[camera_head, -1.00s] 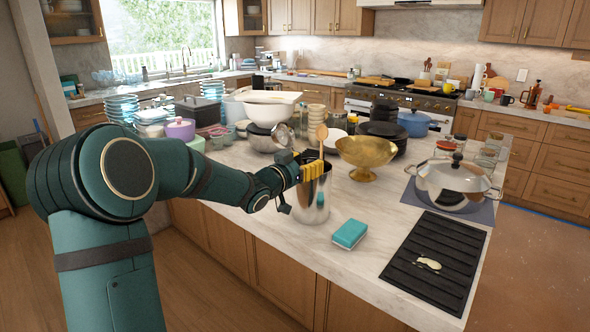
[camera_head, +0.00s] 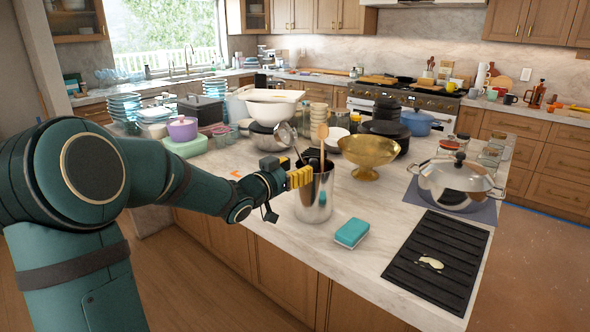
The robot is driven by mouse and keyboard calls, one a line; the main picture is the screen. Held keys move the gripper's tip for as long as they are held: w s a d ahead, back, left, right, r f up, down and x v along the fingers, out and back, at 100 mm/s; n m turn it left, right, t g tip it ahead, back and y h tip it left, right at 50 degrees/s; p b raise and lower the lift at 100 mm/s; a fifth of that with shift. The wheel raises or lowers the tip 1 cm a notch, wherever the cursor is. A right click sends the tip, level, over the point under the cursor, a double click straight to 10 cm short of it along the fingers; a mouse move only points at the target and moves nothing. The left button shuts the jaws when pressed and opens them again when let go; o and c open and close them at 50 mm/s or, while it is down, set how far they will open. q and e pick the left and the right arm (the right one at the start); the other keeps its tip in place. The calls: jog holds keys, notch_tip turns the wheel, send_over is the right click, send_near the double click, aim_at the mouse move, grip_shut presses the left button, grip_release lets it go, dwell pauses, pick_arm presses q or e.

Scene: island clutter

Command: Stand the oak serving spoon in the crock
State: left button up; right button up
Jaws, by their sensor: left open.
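The oak serving spoon (camera_head: 323,132) stands nearly upright in the steel crock (camera_head: 314,203), bowl end up, its lower handle hidden inside. The crock stands upright on the island near its front-left edge. My left gripper (camera_head: 300,177), with yellow fingertips, is open at the crock's left rim. It is to the left of the spoon and appears apart from it. Whether the fingers touch the rim I cannot tell. A dark utensil also shows at the crock's mouth, partly hidden by the gripper. My right gripper is not in view.
A brass footed bowl (camera_head: 368,152) stands right of the crock. A teal sponge (camera_head: 352,233) lies in front, left of a black drying mat (camera_head: 436,262). A steel pot (camera_head: 455,184) is farther right. Bowls and dishes crowd behind.

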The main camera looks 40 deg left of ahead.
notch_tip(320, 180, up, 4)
jog(key=p, duration=0.4)
dwell(0.7)
dwell(0.4)
